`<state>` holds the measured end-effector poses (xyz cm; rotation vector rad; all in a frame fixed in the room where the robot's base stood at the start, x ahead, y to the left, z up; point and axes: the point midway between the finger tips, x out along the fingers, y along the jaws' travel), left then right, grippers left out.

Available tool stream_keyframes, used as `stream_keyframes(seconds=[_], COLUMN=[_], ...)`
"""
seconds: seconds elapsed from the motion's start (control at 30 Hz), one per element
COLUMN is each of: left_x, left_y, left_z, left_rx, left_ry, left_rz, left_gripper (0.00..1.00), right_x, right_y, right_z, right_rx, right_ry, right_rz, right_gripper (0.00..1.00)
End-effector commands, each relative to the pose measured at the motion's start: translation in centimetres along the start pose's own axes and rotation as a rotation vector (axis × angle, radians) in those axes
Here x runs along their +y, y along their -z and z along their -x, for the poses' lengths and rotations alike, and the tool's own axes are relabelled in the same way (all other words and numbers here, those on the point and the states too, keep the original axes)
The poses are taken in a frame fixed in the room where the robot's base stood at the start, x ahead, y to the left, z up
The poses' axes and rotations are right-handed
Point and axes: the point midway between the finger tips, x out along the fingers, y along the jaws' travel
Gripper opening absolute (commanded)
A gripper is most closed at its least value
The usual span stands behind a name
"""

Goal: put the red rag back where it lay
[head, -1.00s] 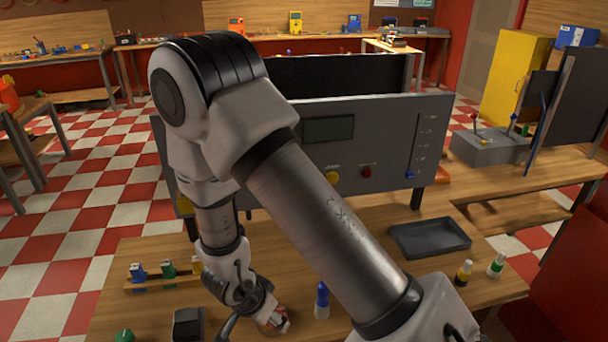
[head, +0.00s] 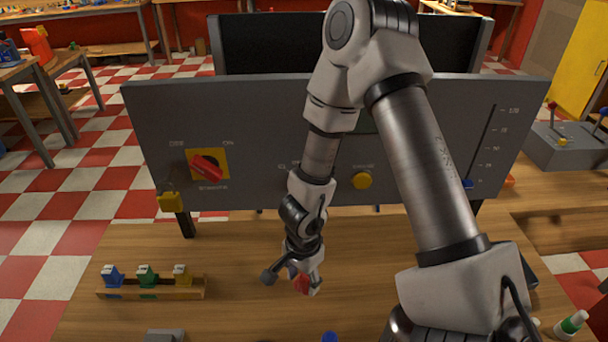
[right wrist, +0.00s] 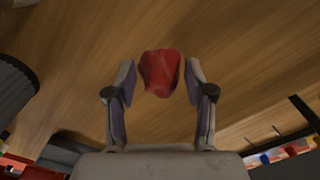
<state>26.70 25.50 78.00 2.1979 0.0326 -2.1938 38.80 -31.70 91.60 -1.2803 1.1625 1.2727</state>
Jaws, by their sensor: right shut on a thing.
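The red rag (head: 301,285) is a small crumpled red bundle at the fingertips of my right gripper (head: 304,276), over the wooden bench in front of the grey panel. In the right wrist view the rag (right wrist: 160,73) sits between the two fingertips of the right gripper (right wrist: 160,82), which is shut on it. Bare wood lies behind the rag there. I cannot tell whether the rag touches the bench. My left gripper is not in view.
The grey panel (head: 250,130) stands behind, with a red switch handle (head: 205,172) and a yellow button (head: 362,181). A wooden rack (head: 150,290) with blue, green and yellow pieces stands left. A green-and-white bottle (head: 571,325) is at right. Bench around the gripper looks clear.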

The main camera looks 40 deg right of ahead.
Motion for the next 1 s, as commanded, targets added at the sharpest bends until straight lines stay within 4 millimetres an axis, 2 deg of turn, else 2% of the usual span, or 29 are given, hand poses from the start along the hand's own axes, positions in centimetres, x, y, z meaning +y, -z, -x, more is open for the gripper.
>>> stream_keyframes(seconds=[0.03,0.1,0.13,0.2,0.37,0.4,0.47,0.5,0.83,0.93,1.0], left_x=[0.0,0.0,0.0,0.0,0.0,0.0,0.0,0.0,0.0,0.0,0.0], left_y=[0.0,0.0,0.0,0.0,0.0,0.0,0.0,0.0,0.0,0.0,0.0], left_z=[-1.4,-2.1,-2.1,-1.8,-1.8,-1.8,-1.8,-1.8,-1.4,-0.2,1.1], left_rx=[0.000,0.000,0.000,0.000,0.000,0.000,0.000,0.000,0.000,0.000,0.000], left_ry=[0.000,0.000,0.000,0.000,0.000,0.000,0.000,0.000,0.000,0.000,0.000], left_rz=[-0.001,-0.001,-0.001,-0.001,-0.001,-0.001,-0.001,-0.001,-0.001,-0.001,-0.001], left_gripper=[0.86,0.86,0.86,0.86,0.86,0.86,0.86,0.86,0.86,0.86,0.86], right_x=[0.1,0.0,0.0,0.0,0.0,0.0,0.0,0.0,0.0,0.0,0.0], right_y=[0.0,0.0,0.0,0.0,0.0,0.0,0.0,0.0,0.0,0.0,0.0], right_z=[-1.8,-2.7,-2.8,-2.5,-2.5,-2.6,-2.5,-2.5,-2.0,-0.6,1.1], right_rx=[0.000,0.000,0.000,0.000,0.000,0.000,0.000,0.000,0.000,0.000,0.000], right_ry=[-0.002,-0.001,-0.001,0.000,-0.001,-0.001,-0.001,-0.001,0.000,0.001,0.001], right_rz=[-0.001,-0.001,0.000,0.000,-0.001,-0.001,-0.001,-0.001,-0.001,-0.003,-0.003], right_gripper=[0.14,0.14,0.16,0.04,0.03,0.59,0.81,0.83,0.83,0.83,0.83])
